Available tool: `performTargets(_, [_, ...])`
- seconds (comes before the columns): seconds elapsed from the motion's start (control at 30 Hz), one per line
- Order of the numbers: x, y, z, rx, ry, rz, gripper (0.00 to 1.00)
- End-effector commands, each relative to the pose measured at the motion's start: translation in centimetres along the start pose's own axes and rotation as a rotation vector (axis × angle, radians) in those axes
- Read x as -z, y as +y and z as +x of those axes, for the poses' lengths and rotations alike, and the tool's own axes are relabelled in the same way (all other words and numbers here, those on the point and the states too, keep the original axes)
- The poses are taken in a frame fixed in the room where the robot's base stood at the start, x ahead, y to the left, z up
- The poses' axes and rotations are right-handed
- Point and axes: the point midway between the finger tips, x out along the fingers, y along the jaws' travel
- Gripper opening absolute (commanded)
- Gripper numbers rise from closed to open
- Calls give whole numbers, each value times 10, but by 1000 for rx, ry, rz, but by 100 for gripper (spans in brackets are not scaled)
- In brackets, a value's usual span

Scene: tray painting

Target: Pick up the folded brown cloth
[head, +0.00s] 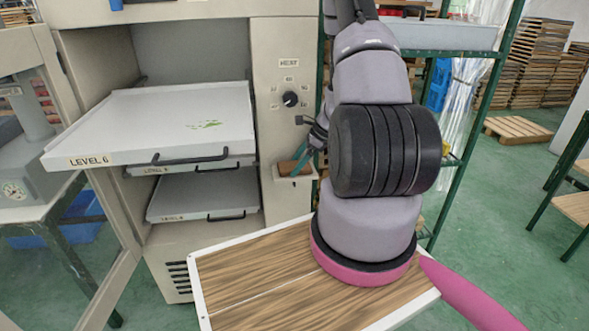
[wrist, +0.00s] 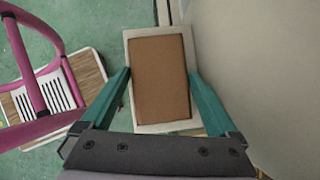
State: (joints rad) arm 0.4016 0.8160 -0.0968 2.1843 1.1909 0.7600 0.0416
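The folded brown cloth (wrist: 160,78) lies in a shallow pale holder (wrist: 134,108) in the wrist view. In the head view the cloth (head: 287,168) shows small on the holder's ledge (head: 294,181) at the machine's front. My gripper (wrist: 160,72) is open, with one green finger on each side of the cloth and holder in the picture. In the head view the gripper (head: 303,158) is close to the cloth, just right of it and slightly above. I cannot tell whether the fingers touch anything.
A machine with a dial (head: 290,99) stands behind the holder. A tray marked LEVEL 6 (head: 175,125), with green paint marks, sticks out at left. A wood-topped surface with a white rim (head: 203,300) is below my arm. A green-framed rack (head: 478,115) stands at right.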

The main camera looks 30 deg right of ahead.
Motion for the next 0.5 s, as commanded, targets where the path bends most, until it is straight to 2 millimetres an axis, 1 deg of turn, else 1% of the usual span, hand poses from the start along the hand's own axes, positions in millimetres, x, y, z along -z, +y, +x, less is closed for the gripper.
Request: performTargets(0.5, [-1, -1, -2, 1, 0, -1, 40])
